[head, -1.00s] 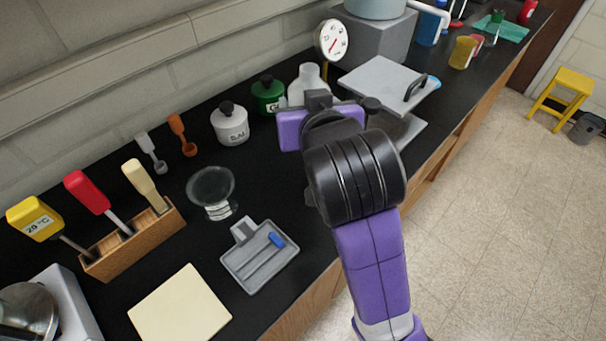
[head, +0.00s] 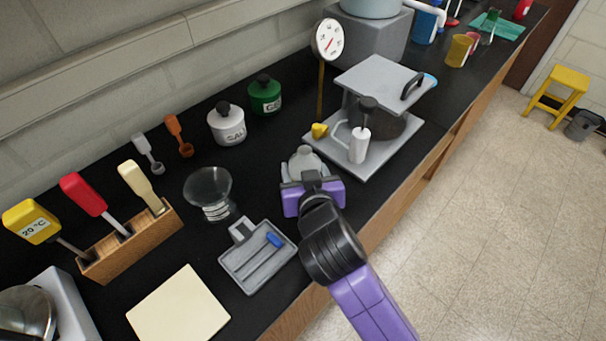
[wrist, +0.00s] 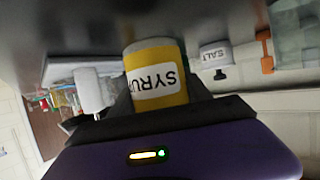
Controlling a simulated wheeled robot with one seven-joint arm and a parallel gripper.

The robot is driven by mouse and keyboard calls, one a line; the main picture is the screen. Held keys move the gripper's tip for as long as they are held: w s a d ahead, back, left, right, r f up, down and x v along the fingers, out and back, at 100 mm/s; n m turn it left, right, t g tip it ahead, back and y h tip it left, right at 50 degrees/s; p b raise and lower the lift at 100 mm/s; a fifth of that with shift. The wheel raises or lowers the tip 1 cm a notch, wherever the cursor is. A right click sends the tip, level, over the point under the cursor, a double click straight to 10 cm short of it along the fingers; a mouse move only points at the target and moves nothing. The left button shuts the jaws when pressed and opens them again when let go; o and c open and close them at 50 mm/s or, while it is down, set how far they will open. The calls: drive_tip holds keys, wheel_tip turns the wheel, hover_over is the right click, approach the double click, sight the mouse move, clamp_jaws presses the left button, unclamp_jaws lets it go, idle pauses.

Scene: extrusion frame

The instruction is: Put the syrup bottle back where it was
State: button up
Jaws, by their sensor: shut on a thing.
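The syrup bottle (wrist: 157,75) shows in the wrist view with yellow contents and a white SYRUP label. My gripper (wrist: 160,98) is shut on it. In the head view the bottle (head: 304,161) has a pale, clear top with a rounded cap, and my gripper (head: 312,190) hides much of its lower body. They are over the black counter, between the glass bowl on the left and the grey hinged press on the right. The bottle looks about upright. I cannot tell whether its base touches the counter.
The grey press (head: 385,145) with a white handle and the dial thermometer (head: 328,40) stand behind right. The glass bowl (head: 208,190) and grey tray (head: 258,258) are to the left. The salt jar (head: 227,124) and green canister (head: 264,95) stand behind. Counter before the green canister is bare.

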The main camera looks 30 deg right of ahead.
drive_tip(key=shift+f, duration=1.15)
drive_tip(key=shift+f, duration=0.2)
drive_tip(key=o, duration=1.5)
drive_tip(key=shift+r, duration=0.15)
drive_tip(key=b+v, duration=0.1)
drive_tip(key=v, duration=1)
drive_tip(key=shift+s+b, duration=0.2)
drive_tip(key=shift+b, duration=0.2)
drive_tip(key=shift+s+a+r, duration=0.15)
drive_tip(key=shift+s+r, duration=0.05)
drive_tip(key=shift+s, duration=0.05)
